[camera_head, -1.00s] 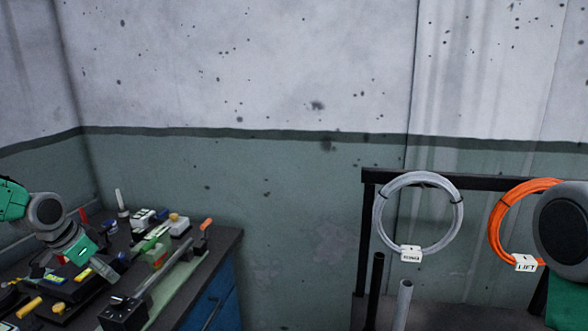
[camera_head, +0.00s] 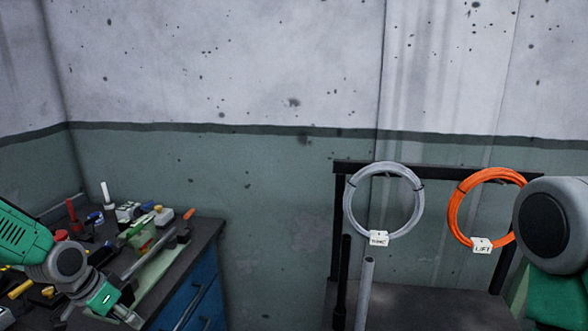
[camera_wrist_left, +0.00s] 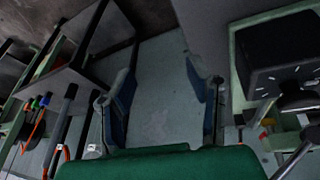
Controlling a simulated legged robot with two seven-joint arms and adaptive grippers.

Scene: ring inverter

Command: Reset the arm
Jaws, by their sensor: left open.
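My left arm, green and grey, comes in at the left of the head view. Its gripper (camera_head: 128,316) is at the front of the cluttered bench, near the lower edge of the picture. In the left wrist view the two dark blue fingers of the left gripper (camera_wrist_left: 163,88) stand apart, with nothing between them but floor farther off. A green and grey link of my right arm (camera_head: 560,225) shows at the right edge of the head view. My right gripper is out of view.
A dark-topped bench (camera_head: 205,235) with blue drawers holds several tools at the left. A grey ring (camera_head: 350,205) and an orange ring (camera_head: 455,208), both with tags, hang on a black rack (camera_head: 338,250) at the right. Open space lies between bench and rack.

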